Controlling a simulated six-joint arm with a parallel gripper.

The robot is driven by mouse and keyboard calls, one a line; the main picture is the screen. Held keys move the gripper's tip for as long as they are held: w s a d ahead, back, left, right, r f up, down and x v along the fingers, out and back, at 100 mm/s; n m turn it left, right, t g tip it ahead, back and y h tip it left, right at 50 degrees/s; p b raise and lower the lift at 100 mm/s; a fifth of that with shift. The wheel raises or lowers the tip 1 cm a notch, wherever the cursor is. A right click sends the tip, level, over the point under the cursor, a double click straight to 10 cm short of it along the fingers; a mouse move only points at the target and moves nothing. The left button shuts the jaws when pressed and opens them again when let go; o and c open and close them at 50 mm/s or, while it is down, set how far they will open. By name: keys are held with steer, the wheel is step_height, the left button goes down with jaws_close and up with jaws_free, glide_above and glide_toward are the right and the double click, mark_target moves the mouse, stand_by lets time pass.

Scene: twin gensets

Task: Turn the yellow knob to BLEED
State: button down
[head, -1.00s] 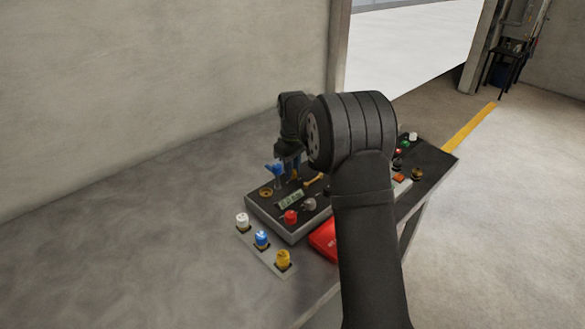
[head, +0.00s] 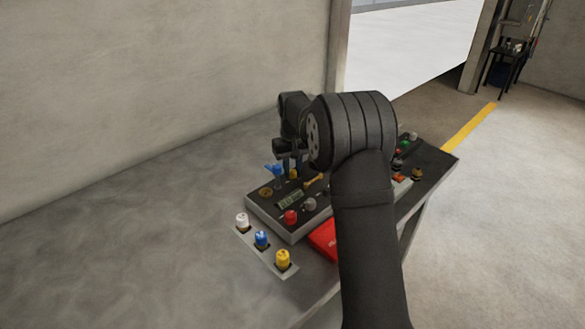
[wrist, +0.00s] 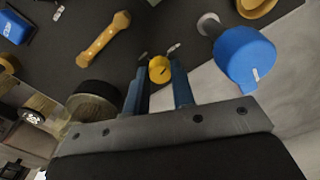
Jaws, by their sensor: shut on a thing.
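The small round yellow knob (wrist: 159,69) with a dark mark on its top sits on the dark panel. It lies between the two blue fingers of my gripper (wrist: 160,77) in the wrist view. My gripper is shut on it, one finger on each side. In the head view the yellow knob (head: 294,173) shows only as a small patch beside my wrist, partly hidden by the arm. Light marks stand on the panel near the knob, too small to read, so I cannot tell which label is BLEED.
A large blue knob (wrist: 243,58) stands close on the right in the wrist view, and a yellow lever (wrist: 106,38) on the left. In front of the panel, a strip holds white (head: 242,220), blue (head: 261,238) and yellow (head: 283,259) knobs. A red case (head: 323,239) lies beside it.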

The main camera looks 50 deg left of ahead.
mark_target(293, 171)
steer(key=c, duration=1.2)
jaws_free()
steer(key=shift+r, duration=0.15)
step_height(293, 171, up, 17)
step_height(293, 171, down, 17)
steer(key=shift+f, duration=0.15)
stand_by(0.4)
